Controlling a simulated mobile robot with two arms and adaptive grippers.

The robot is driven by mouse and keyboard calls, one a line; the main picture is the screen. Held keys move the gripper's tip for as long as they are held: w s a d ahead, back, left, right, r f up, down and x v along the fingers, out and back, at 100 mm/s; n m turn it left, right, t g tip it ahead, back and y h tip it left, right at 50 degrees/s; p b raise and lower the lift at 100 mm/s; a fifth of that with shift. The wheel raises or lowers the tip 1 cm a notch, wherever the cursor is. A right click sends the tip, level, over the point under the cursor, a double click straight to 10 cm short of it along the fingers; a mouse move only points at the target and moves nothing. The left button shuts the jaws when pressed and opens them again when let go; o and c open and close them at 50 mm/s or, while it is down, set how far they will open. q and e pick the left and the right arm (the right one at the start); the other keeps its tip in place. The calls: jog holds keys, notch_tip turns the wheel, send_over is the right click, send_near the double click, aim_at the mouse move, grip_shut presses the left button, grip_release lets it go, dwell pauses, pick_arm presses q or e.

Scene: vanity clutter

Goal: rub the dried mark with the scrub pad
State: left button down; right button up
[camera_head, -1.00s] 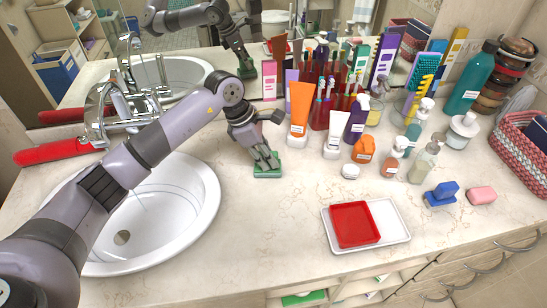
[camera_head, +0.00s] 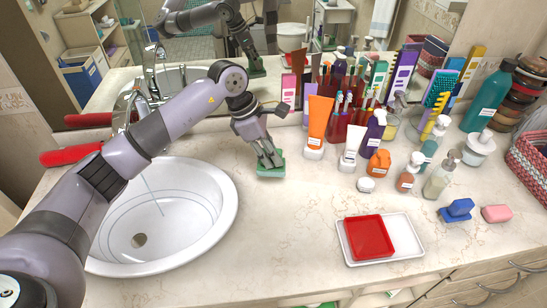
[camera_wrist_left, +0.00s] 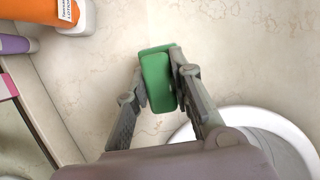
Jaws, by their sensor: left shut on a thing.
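My left gripper (camera_head: 269,158) is shut on the green scrub pad (camera_head: 270,172). The pad is at the countertop between the sink's right rim and the orange tube, and looks flat on the surface; I cannot be sure of contact. In the left wrist view, the pad (camera_wrist_left: 157,80) sits between the two fingers of the gripper (camera_wrist_left: 160,85), with the white sink rim just to its right. I cannot make out the dried mark; the pad and gripper may hide it. My right gripper is not in view.
The sink (camera_head: 215,235) lies left of the pad. An orange tube (camera_head: 318,120), a white tube (camera_head: 351,145) and several bottles stand to the right. A white tray (camera_head: 408,235) holds a red dish (camera_head: 368,237). The counter in front of the pad is clear.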

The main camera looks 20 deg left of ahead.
pick_arm(q)
jog(key=shift+p+v, duration=0.3)
jog(key=shift+v, duration=0.65)
jog(key=shift+w+d+r, duration=0.1)
jog(key=shift+d+r, duration=0.3)
jog(key=shift+a, duration=0.1)
